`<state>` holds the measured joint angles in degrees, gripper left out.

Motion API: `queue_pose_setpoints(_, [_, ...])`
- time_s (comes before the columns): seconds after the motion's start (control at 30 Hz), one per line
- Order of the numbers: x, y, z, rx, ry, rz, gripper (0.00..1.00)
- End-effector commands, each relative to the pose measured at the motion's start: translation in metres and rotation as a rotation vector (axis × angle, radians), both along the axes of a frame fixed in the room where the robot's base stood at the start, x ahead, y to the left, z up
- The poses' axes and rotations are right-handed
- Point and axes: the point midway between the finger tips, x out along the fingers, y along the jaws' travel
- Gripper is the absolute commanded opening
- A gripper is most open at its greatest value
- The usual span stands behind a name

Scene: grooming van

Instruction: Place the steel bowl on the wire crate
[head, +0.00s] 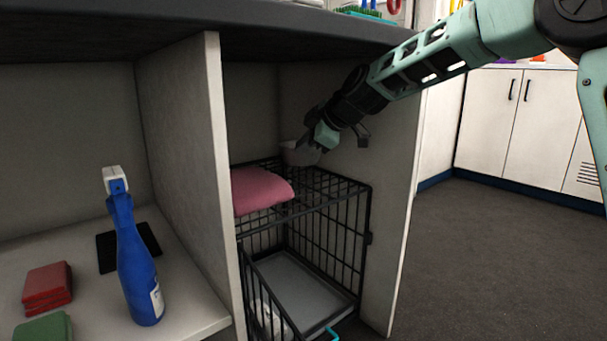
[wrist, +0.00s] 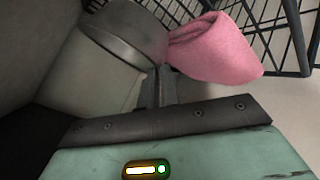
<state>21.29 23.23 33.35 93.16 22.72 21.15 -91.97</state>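The steel bowl (head: 298,154) is at the back of the wire crate's top, pale grey and partly hidden by my gripper (head: 318,143). The black wire crate (head: 368,215) stands in the right-hand bay under the counter. I cannot tell whether the bowl touches the crate's top wires.
A folded pink towel (head: 262,190) covers the crate's left top, close beside the bowl in the wrist view (wrist: 215,50). White panels (head: 180,150) wall the bay. A blue spray bottle (head: 137,265) stands in the left bay. The crate's right top is clear.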

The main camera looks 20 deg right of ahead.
Motion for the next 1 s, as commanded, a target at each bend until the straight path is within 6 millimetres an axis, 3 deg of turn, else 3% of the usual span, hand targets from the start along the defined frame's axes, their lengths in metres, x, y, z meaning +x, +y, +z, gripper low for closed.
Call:
queue_pose_setpoints(0.03, [0.001,0.001,-0.014,0.001,0.001,0.0,0.0])
queue_pose_setpoints(0.1, [0.0,0.0,-0.024,0.0,0.0,0.0,0.0])
queue_pose_setpoints(0.37, [0.0,0.0,-0.036,0.001,-0.001,0.0,0.0])
queue_pose_setpoints(0.6, [0.0,0.0,-0.07,0.001,0.0,0.0,0.0])
queue_pose_setpoints(0.93, [0.003,0.001,-0.07,0.001,0.0,-0.001,0.0])
queue_pose_setpoints(1.0, [0.003,0.001,-0.071,0.001,0.002,-0.001,0.18])
